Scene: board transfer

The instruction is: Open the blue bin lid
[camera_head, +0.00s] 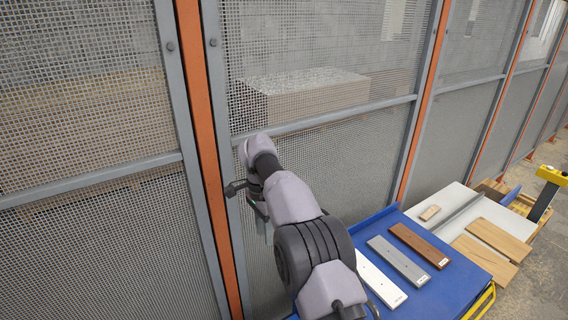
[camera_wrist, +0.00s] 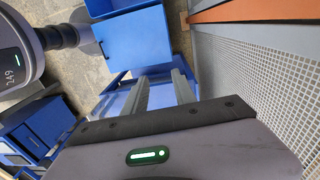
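In the wrist view, a flat blue panel (camera_wrist: 135,40) stands beyond my fingertips, and a blue rim (camera_wrist: 118,88) shows around and below them. These look like parts of a blue bin, but I cannot tell which part is the lid or whether it is open. My gripper (camera_wrist: 160,78) has two grey fingers apart, with nothing visible between them. Whether they touch the blue parts is unclear. In the head view, my gripper (camera_head: 262,228) hangs by the mesh fence, partly hidden by my arm. I cannot make out the bin there.
A mesh fence (camera_head: 310,155) with orange posts runs close behind my arm. To the right, a blue table (camera_head: 440,295) bears white, grey and brown boards. Beyond it is a pale table (camera_head: 445,205) with wooden pieces. More blue boxes (camera_wrist: 45,130) show at left in the wrist view.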

